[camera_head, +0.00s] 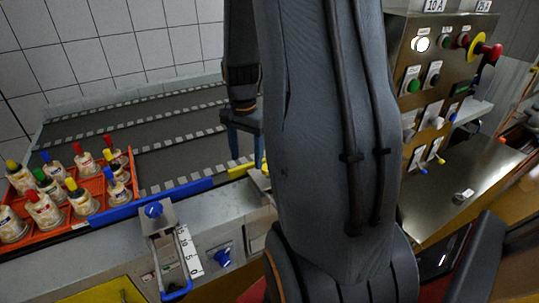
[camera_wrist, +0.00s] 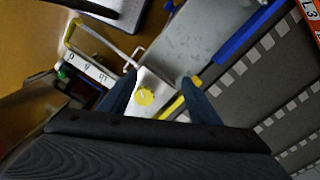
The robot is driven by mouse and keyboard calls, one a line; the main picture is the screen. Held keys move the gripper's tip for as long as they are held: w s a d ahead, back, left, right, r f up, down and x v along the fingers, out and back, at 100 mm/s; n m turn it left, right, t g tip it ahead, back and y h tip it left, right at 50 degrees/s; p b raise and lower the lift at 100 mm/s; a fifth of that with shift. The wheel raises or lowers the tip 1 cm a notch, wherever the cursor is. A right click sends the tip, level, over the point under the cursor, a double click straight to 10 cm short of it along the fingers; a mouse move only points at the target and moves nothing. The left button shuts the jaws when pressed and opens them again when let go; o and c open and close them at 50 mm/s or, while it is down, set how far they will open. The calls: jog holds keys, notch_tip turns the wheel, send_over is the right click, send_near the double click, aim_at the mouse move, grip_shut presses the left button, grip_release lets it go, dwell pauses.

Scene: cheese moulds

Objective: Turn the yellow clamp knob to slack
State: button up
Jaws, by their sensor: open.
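The yellow clamp knob (camera_wrist: 145,97) shows in the wrist view as a round knob on a pale clamp plate (camera_wrist: 150,80). A wire handle (camera_wrist: 100,38) with a yellow grip extends from that clamp. My gripper (camera_wrist: 158,80) is open, with one blue finger on each side of the knob; the knob lies nearer the left finger. I cannot tell whether either finger touches it. In the head view my gripper (camera_head: 245,143) points down over the bench edge, and my arm hides the yellow knob.
A blue clamp knob (camera_head: 153,210) with a blue-gripped handle stands to the left. An orange crate (camera_head: 75,227) of several capped bottles sits left on the grey slatted bed (camera_head: 175,145). A control panel (camera_head: 430,80) with a red-and-yellow button stands right. Blue and yellow strips edge the bed.

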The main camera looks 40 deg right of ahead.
jog(key=d+m, duration=0.2)
jog(key=d, duration=0.2)
jog(key=d+m+p, duration=0.1)
jog(key=d+m, duration=0.1)
jog(key=d, duration=0.2)
jog(key=shift+s+d+r+m, duration=0.1)
jog(key=shift+s+d+m, duration=0.05)
jog(key=shift+m, duration=0.15)
jog(key=shift+d+f, duration=0.2)
jog(key=shift+f, duration=0.05)
jog(key=shift+f+p, duration=1.05)
jog(key=shift+f, duration=2.65)
jog(key=c, duration=1.1)
jog(key=shift+o, duration=0.2)
